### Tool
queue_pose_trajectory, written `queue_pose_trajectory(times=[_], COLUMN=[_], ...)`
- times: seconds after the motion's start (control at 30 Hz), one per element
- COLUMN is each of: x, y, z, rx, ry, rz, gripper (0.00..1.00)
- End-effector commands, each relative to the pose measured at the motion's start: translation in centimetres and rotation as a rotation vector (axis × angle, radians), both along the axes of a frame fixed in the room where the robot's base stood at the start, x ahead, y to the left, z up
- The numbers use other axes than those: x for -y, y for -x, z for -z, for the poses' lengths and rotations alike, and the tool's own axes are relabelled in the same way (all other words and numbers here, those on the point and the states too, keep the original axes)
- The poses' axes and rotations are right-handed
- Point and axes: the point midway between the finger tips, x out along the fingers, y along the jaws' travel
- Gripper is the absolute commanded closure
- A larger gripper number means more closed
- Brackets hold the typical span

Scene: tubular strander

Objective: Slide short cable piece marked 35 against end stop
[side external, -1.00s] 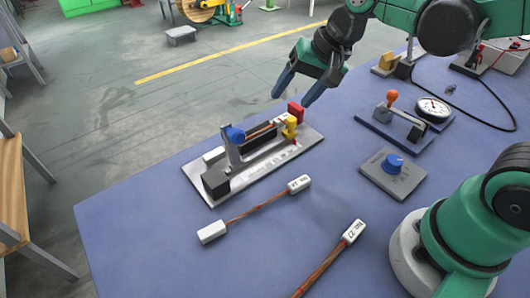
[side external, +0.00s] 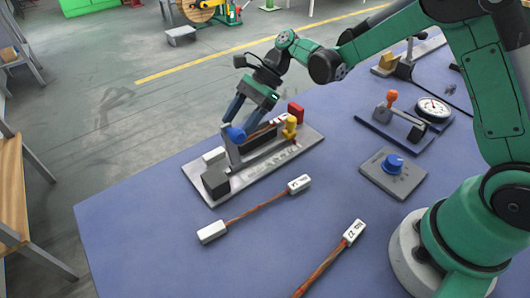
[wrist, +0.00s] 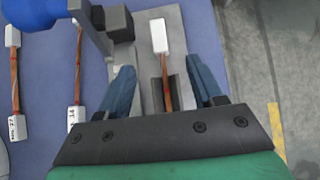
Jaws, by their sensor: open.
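A short copper cable piece with white end blocks lies in the grooved fixture (side external: 262,172). Its bare copper (wrist: 166,92) runs between my fingers in the wrist view, with one white end block (wrist: 160,36) beyond them. I cannot read a 35 on it. A red block (side external: 295,112) stands at the fixture's far right end, apparently the end stop; whether the cable touches it is unclear. My gripper (side external: 240,114) is above the fixture, fingers pointing down on either side of the cable. It is open, with gaps on both sides in the wrist view (wrist: 160,76).
The fixture carries a blue knob (side external: 236,134) on a post, a yellow knob (side external: 290,127) and a black block (side external: 216,182). Two other cable pieces, tagged 14 (side external: 258,208) and 27 (side external: 328,265), lie in front.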

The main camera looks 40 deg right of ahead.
Motion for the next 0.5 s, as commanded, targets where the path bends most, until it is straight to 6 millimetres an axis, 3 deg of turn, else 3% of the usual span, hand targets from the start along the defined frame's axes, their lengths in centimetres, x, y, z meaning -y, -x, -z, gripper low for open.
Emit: queue_pose_trajectory(times=[0.27,0.5], x=[-0.1,-2.0], y=[0.0,0.0], z=[0.1,1.9], rx=[0.002,0.003], ry=[0.001,0.002], rz=[-0.001,-0.004], gripper=[0.39,0.39])
